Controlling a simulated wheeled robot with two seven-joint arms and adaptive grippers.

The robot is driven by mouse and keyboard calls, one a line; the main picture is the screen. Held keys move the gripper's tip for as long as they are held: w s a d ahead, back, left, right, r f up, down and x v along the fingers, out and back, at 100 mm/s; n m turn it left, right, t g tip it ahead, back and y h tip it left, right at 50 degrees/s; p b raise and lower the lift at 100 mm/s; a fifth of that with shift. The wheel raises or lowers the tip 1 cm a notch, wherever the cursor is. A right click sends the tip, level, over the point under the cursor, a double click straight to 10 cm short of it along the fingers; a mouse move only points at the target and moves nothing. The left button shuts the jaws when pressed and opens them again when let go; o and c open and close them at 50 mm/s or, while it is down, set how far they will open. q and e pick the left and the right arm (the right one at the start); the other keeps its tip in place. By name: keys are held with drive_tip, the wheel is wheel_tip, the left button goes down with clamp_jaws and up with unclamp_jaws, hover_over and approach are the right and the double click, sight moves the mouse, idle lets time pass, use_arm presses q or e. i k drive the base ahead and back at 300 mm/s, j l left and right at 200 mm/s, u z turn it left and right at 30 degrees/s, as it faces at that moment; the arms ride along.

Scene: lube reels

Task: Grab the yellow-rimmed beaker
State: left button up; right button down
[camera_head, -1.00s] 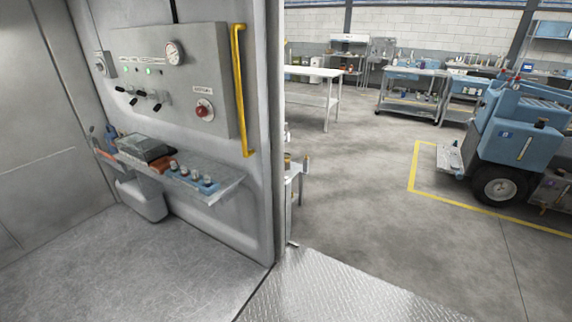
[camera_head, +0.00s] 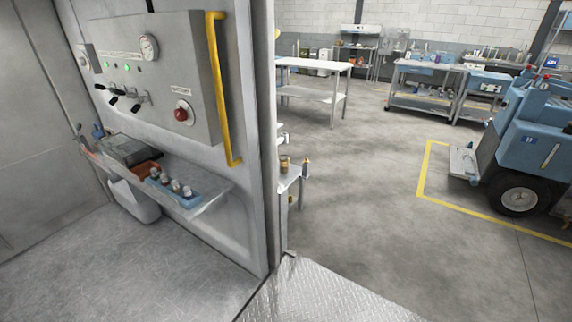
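I cannot make out a yellow-rimmed beaker in the head view. A small brownish-yellow container (camera_head: 284,164) stands on a small metal stand (camera_head: 290,180) just past the door edge; it is too small to tell what it is. Neither of my grippers shows in the view.
A wall panel (camera_head: 160,75) with gauge and red button and a yellow handle (camera_head: 222,90) are at the left. Below is a shelf (camera_head: 212,200) with a blue rack (camera_head: 174,194). A white table (camera_head: 312,66), a workbench (camera_head: 428,72) and a blue wheeled machine (camera_head: 520,140) stand beyond open floor.

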sight(284, 164)
drive_tip(key=i+l+u, duration=0.3)
drive_tip(key=i+l, duration=2.7)
